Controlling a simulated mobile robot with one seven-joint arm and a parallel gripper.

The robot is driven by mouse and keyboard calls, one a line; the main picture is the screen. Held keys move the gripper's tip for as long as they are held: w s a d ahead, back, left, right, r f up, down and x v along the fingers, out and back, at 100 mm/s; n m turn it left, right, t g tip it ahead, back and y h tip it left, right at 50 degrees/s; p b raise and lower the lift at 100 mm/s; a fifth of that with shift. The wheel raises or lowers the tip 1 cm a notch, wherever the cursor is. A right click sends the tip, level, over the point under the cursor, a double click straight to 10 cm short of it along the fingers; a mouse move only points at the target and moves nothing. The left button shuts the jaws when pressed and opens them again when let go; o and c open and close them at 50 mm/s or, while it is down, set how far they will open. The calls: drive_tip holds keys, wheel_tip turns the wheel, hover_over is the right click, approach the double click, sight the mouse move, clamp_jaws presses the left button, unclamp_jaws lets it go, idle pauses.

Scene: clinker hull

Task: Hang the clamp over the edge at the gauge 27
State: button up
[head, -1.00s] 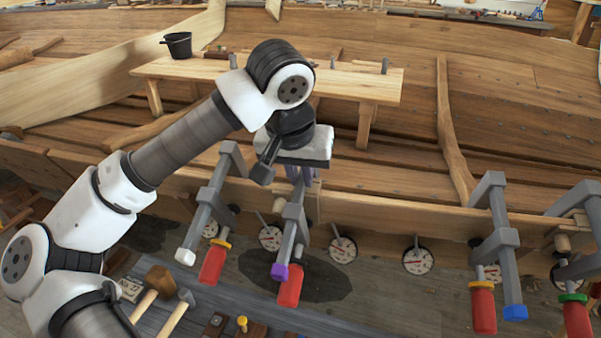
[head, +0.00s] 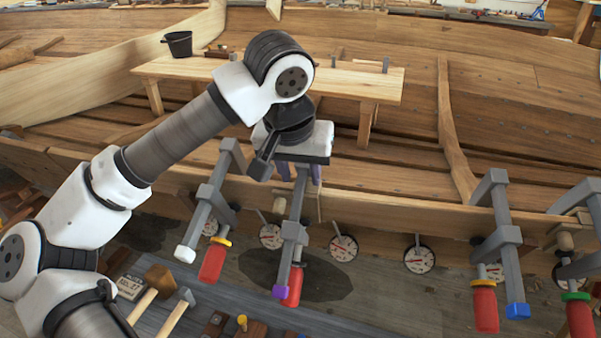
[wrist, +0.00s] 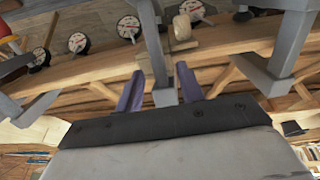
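The grey clamp with a purple tip and red handle (head: 297,230) is at the hull plank's upper edge (head: 375,203), between two round gauges, the left one (head: 271,236) and the right one (head: 343,247). Its lower part hangs down outside the plank. My gripper (head: 300,176) is above its upper end, with purple fingers spread on either side of the bar. The wrist view shows the bar (wrist: 162,96) between the fingers, with a gap at least on the left. A card (head: 130,287) seems to read 27; the numbers on the dials are too small to read.
Other clamps hang along the edge: a white-tipped one (head: 207,208) close on the left, a blue-tipped one (head: 507,250) and a green-banded one (head: 578,300) on the right. Mallets (head: 150,295) lie on a bench below. The edge around the gauge (head: 419,259) is free.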

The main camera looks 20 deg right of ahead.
drive_tip(key=v, duration=1.3)
drive_tip(key=shift+b, duration=0.45)
drive_tip(key=shift+s, duration=0.1)
